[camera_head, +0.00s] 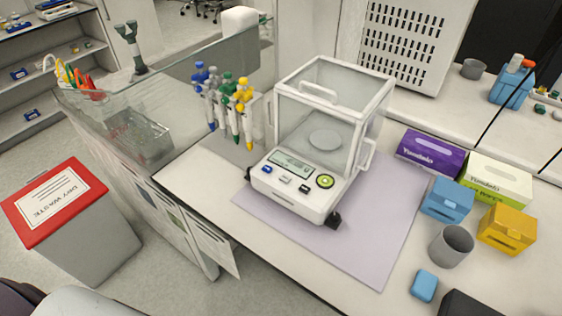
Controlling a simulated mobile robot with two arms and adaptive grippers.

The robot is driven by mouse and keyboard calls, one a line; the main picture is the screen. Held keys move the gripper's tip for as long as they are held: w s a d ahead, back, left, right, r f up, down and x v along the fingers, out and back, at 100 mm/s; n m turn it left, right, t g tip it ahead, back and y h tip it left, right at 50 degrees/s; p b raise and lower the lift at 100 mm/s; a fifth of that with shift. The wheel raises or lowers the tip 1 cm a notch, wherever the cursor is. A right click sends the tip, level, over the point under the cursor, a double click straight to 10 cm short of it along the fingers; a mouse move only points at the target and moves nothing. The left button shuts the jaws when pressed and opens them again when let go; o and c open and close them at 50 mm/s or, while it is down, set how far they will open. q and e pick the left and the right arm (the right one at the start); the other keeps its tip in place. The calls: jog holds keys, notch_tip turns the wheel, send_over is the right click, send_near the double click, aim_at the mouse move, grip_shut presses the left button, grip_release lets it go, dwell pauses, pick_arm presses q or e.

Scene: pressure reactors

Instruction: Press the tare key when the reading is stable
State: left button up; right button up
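An analytical balance (315,140) with a clear, white-framed draft shield stands on a pale lilac mat (385,235) on the bench. A round pan (324,139) shows inside the shield, and it looks empty. The sloped front panel carries a small display (291,163); its digits are too small to read. Below and beside the display are a blue key (267,169), a white key (285,179), a dark key (305,189) and a round green button (325,181). The key labels cannot be read. Neither of my grippers is in view.
Pipettes (225,105) stand in a rack left of the balance. Purple (430,152) and white-green (495,180) cartons, blue (447,199) and yellow (507,229) boxes and a grey cup (451,245) stand at right. A red-lidded bin (75,225) stands at left. The mat's front is clear.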

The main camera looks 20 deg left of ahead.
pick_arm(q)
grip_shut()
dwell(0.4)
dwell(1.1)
